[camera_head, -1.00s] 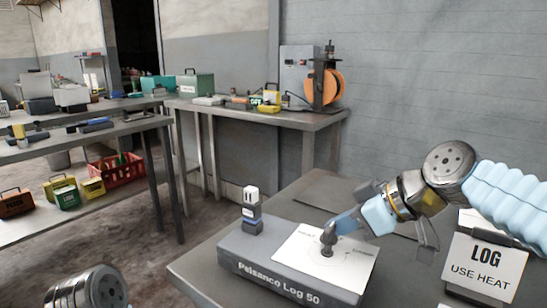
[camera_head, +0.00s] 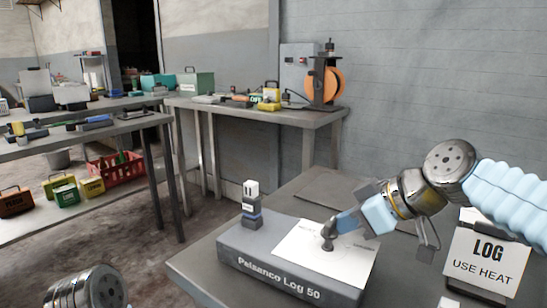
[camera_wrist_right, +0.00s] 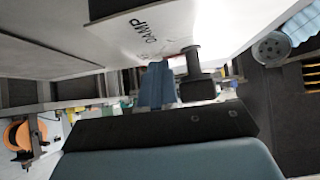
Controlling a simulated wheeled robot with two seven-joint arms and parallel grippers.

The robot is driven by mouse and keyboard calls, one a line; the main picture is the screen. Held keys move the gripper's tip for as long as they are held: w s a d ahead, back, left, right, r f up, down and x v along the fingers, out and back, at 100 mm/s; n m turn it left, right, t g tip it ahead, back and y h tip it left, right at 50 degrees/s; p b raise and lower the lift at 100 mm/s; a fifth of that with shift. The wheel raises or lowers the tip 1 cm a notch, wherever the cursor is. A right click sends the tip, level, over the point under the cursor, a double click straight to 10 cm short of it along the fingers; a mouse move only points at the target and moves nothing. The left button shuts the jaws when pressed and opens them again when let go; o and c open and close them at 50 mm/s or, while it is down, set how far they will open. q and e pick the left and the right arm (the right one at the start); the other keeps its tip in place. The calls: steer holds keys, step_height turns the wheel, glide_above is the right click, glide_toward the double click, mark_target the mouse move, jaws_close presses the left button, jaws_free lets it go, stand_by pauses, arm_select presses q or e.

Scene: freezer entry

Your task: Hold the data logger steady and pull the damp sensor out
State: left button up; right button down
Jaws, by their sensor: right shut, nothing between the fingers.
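The data logger (camera_head: 240,262) is a grey box marked "Pelsanco Log 50" on the near table, with a white card (camera_head: 300,245) on top. A dark knobbed plug (camera_head: 328,238) stands upright on the card. In the right wrist view the plug (camera_wrist_right: 193,62) is beside the printed word "DAMP", so it appears to be the damp sensor. A small dark block with a white top (camera_head: 252,205) stands at the logger's left end. My right gripper (camera_head: 338,228) is shut and empty, its blue tips close beside the plug; I cannot tell if they touch. My left gripper is out of view.
A sign reading "LOG USE HEAT" (camera_head: 488,255) stands at the right, beside my right arm. A back table holds a machine with an orange wheel (camera_head: 325,84) and several boxes.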

steer(key=shift+f, duration=0.15)
stand_by(0.4)
steer(key=shift+r+p, duration=2)
steer(key=shift+r, duration=1.1)
